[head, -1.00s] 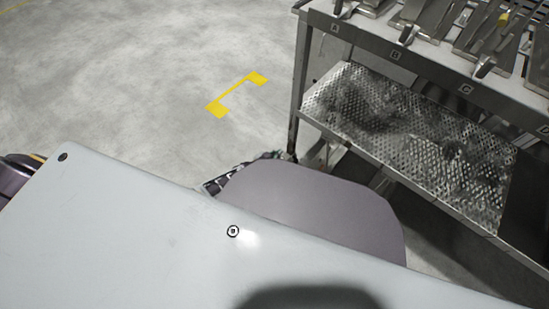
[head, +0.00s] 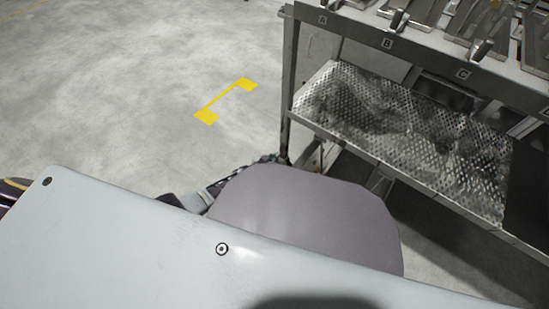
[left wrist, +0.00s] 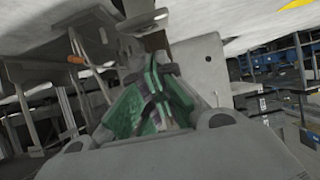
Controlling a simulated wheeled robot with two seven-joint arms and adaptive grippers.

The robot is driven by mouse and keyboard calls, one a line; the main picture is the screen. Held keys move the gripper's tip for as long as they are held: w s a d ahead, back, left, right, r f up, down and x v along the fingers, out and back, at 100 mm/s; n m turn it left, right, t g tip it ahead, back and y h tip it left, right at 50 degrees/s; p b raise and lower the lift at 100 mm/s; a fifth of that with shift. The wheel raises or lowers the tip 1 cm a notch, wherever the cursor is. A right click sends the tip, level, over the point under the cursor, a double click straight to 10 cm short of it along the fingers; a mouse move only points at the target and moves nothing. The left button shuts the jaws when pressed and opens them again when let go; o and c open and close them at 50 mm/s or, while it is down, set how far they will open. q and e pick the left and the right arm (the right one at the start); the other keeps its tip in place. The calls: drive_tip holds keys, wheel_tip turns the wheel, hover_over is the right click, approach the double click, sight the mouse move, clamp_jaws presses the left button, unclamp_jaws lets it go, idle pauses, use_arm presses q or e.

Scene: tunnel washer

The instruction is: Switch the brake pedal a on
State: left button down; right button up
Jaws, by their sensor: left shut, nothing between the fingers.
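My left gripper (head: 270,160) shows only in part in the head view, beyond my large grey body panels and beside the near leg of the metal rack (head: 287,75). In the left wrist view my left gripper (left wrist: 155,75) has green-sided fingers drawn together, with nothing between them. Pale metal parts lie just beyond the fingertips there. I cannot pick out brake pedal a for sure. The rack's front edge bears the labels A, B and C, with metal levers (head: 398,20) above B and C. Low metal parts (head: 315,157) under the rack are partly hidden. My right gripper is not in view.
A perforated, stained metal shelf (head: 400,130) juts out below the labelled edge. A yellow floor marking (head: 225,100) lies left of the rack on open concrete. In the left wrist view, an orange-tipped part (left wrist: 76,60) and grey frame legs stand to the left.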

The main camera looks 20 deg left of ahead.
use_arm(q)
drive_tip(key=shift+s+a+f+b, duration=0.1)
drive_tip(key=shift+s+f+b, duration=0.1)
drive_tip(key=shift+f+b, duration=0.55)
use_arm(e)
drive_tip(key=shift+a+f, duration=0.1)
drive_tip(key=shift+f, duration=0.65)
use_arm(q)
drive_tip(key=shift+f, duration=0.2)
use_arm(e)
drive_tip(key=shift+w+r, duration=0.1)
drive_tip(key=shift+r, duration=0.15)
use_arm(q)
drive_tip(key=shift+s+p, duration=0.15)
drive_tip(key=shift+p, duration=0.2)
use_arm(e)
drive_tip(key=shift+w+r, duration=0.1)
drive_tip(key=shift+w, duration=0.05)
